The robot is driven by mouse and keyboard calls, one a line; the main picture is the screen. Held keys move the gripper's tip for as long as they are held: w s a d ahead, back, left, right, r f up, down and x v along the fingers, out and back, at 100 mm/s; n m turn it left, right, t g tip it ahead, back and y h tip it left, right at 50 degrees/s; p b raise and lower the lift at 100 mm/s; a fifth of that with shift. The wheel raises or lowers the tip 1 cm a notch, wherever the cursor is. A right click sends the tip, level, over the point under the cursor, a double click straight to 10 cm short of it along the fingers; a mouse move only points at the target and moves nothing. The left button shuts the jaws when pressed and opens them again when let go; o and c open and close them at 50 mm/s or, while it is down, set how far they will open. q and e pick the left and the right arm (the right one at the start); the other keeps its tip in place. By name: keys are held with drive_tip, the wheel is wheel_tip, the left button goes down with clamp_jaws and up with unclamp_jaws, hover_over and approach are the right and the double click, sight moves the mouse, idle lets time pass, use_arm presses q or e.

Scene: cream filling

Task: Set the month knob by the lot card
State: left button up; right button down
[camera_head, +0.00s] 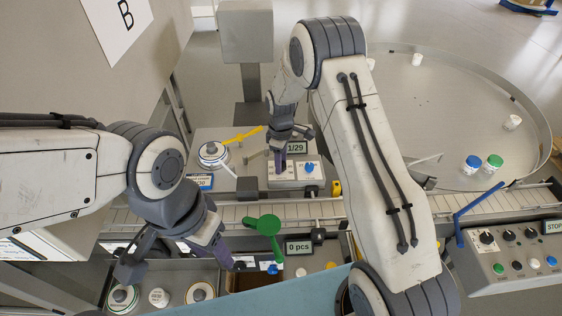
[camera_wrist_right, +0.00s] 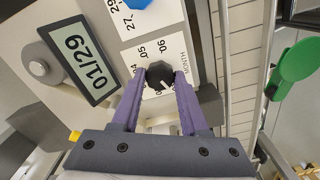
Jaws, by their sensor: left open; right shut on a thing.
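The black month knob (camera_wrist_right: 160,75) stands on a white plate with month numbers and the word MONTH. My right gripper (camera_wrist_right: 160,78) is shut on it, one purple finger at each side. In the head view my right gripper (camera_head: 282,165) points down at the dial panel. The display (camera_wrist_right: 84,61) beside the knob reads 01/29; it also shows in the head view (camera_head: 297,146). A blue-edged card (camera_head: 200,182) lies left of the panel, its text too small to read fully. My left gripper (camera_head: 222,253) is open and empty above the near bins.
A blue knob (camera_wrist_right: 137,3) sits beside the month knob; it also shows in the head view (camera_head: 309,168). A conveyor (camera_head: 235,212) runs in front of the panel. A green paddle (camera_head: 267,225) stands near my left gripper. A control box (camera_head: 510,255) is at right.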

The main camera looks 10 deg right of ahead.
drive_tip(key=shift+m, duration=0.3)
drive_tip(key=m+b, duration=0.1)
drive_tip(key=m, duration=0.2)
drive_tip(key=shift+b, duration=0.3)
drive_tip(key=m+b, duration=0.1)
drive_tip(key=m, duration=0.3)
drive_tip(key=m+b, duration=0.1)
drive_tip(key=m, duration=0.4)
drive_tip(key=m+b, duration=0.1)
drive_tip(key=m, duration=0.3)
drive_tip(key=shift+r+m, duration=0.1)
drive_tip(key=shift+m, duration=0.3)
drive_tip(key=shift+w, duration=0.1)
drive_tip(key=shift+c, duration=2.1)
unclamp_jaws()
